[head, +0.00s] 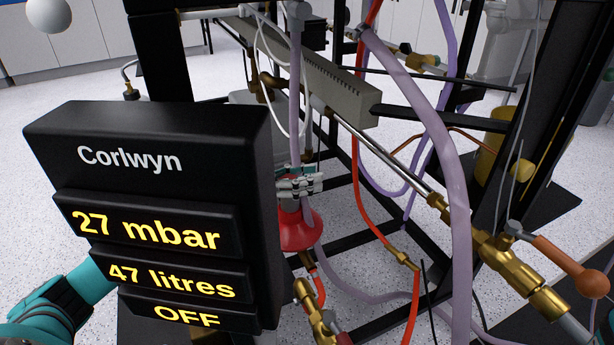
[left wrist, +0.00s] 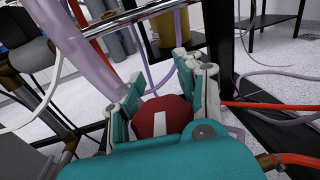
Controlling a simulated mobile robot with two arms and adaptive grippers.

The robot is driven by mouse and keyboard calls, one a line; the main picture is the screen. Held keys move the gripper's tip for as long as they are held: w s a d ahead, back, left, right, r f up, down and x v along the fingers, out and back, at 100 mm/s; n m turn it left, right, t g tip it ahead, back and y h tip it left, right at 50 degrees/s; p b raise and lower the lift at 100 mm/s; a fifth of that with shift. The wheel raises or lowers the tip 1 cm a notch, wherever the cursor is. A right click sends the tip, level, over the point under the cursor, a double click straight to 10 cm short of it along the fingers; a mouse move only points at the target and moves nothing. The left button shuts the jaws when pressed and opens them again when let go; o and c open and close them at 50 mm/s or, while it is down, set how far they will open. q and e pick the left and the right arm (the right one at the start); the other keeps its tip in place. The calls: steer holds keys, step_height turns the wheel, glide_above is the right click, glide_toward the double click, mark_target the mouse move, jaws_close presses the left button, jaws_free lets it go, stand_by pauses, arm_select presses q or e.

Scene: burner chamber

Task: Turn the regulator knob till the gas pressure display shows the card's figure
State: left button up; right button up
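The black Corlwyn display (head: 150,150) at the front left reads 27 mbar, 47 litres and OFF. A red dome-like part (head: 300,230) stands just right of it, under my left gripper (head: 300,180). My left arm passes behind the display. In the left wrist view, a red knob (left wrist: 162,117) with a white bar sits between the fingers of my left gripper (left wrist: 162,75). The fingers flank it closely; whether they press on it cannot be told. No card with a figure shows. My right gripper is out of view.
A black frame (head: 395,120) carries a grey burner bar (head: 310,80). A purple hose (head: 440,130), red hoses and brass fittings (head: 515,270) crowd the right. An orange-handled lever (head: 570,265) sits at far right. Speckled floor is open behind.

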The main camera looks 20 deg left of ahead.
arm_select(q)
steer(key=shift+d, duration=0.1)
jaws_close()
stand_by(0.7)
